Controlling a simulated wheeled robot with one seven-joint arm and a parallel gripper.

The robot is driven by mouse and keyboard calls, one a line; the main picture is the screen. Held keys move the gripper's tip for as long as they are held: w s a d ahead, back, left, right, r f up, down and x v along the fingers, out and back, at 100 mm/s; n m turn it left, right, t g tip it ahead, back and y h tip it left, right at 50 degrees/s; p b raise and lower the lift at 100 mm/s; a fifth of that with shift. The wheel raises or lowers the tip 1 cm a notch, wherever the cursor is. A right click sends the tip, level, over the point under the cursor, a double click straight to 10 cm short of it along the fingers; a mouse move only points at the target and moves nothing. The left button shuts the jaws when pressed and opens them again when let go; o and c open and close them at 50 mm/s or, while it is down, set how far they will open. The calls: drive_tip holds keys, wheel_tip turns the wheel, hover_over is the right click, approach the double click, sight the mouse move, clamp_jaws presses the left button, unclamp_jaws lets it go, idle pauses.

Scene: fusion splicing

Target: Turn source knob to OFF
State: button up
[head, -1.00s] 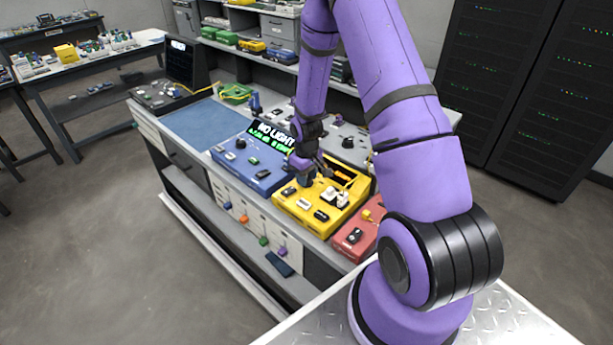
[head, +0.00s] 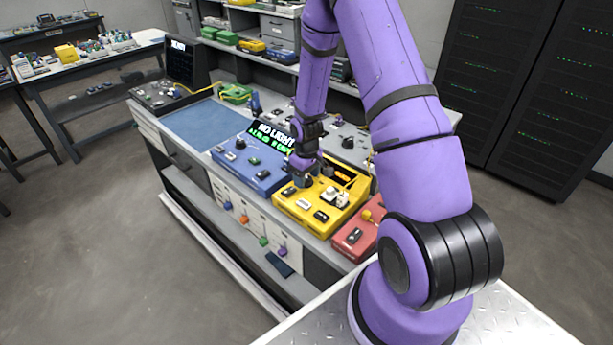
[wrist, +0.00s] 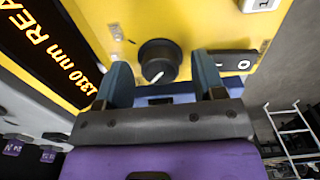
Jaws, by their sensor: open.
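A yellow instrument box (head: 283,203) sits on the bench. In the wrist view its yellow face (wrist: 200,25) carries a black round knob (wrist: 155,50) with a white pointer line. The line slants toward the lower left of the knob in that view. My gripper (wrist: 163,75) is open, with one dark blue-grey finger on each side of the knob's near part. I cannot tell whether the fingers touch it. In the head view my gripper (head: 302,181) is at the left edge of the yellow box and hides the knob.
The wrist view shows an orange-lettered display (wrist: 45,45) reading "1310 nm REA", cut off, and a black rocker switch (wrist: 235,62) beside the right finger. A blue instrument (head: 240,165) with a "NO LIGHT" display stands left, a red box (head: 350,243) right. A blue mat (head: 205,123) is clear.

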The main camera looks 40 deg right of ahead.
wheel_tip(320, 180, up, 11)
idle(0.6)
idle(0.5)
wheel_tip(320, 180, up, 14)
drive_tip(key=f+t, duration=0.1)
hover_over(306, 177)
drive_tip(key=s+a, duration=0.3)
drive_tip(key=a, duration=0.1)
drive_tip(key=s+a+r+m+t+h, duration=0.1)
drive_tip(key=s+a+r, duration=0.2)
drive_tip(key=s+r, duration=0.4)
drive_tip(key=s+a+r+m+t, duration=0.15)
drive_tip(key=s+a+r, duration=0.3)
drive_tip(key=r, duration=0.45)
drive_tip(key=s+a+r+t+y, duration=0.1)
drive_tip(key=s+r, duration=0.3)
drive_tip(key=s, duration=0.8)
drive_tip(key=shift+s+a+t, duration=0.15)
drive_tip(key=shift+a+t, duration=0.2)
drive_tip(key=shift+a, duration=0.25)
